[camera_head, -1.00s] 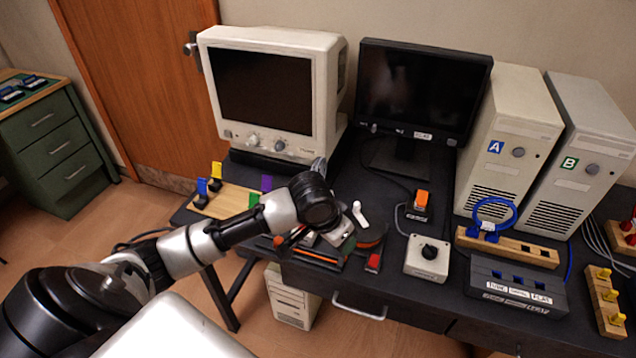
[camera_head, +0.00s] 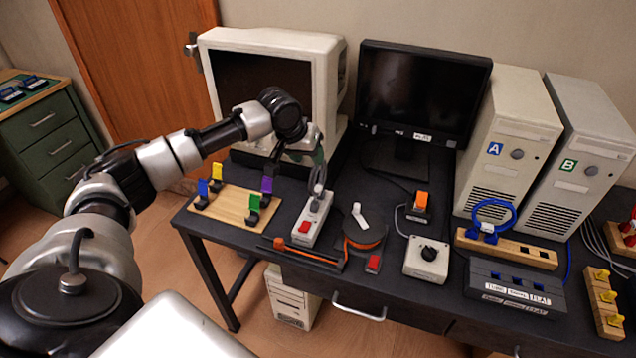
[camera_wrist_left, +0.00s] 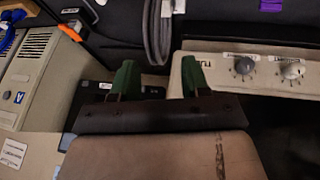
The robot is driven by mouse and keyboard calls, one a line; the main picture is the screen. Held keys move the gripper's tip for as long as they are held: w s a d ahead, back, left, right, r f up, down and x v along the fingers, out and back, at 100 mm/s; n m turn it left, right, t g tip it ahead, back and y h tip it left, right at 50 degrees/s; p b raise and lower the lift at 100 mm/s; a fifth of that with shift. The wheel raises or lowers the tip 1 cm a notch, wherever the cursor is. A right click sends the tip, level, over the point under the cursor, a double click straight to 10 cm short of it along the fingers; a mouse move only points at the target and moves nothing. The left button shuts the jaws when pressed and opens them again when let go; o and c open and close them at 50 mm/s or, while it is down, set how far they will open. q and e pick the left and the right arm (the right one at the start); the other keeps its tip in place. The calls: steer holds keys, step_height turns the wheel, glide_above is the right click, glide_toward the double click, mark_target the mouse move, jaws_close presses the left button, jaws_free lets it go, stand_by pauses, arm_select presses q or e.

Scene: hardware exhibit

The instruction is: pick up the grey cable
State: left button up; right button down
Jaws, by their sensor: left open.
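The grey cable (camera_head: 319,180) is a narrow upright loop at the back end of a white power strip (camera_head: 311,221) with a red switch. In the left wrist view the grey cable (camera_wrist_left: 157,30) shows as parallel strands running to the top edge. My left gripper (camera_head: 316,156) is just above the cable, in front of the old white monitor. In the left wrist view its two green fingers (camera_wrist_left: 158,78) are apart, with nothing seen held between them. The cable's lower end appears near the gap between the fingers; contact cannot be told. My right gripper is not in view.
The white monitor (camera_head: 333,65) stands close behind my left gripper. A wooden board (camera_head: 232,205) with coloured clips lies left of the strip. An orange-and-black reel (camera_head: 364,232) and a grey knob box (camera_head: 427,259) lie to the right.

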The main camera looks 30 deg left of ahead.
arm_select(q)
steer(key=p, duration=0.1)
glide_above(318, 191)
steer(key=f, duration=0.4)
steer(key=shift+w+a+f, duration=0.1)
steer(key=shift+a+f, duration=0.2)
steer(key=shift+f, duration=0.1)
steer(key=shift+r, duration=0.1)
jaws_close()
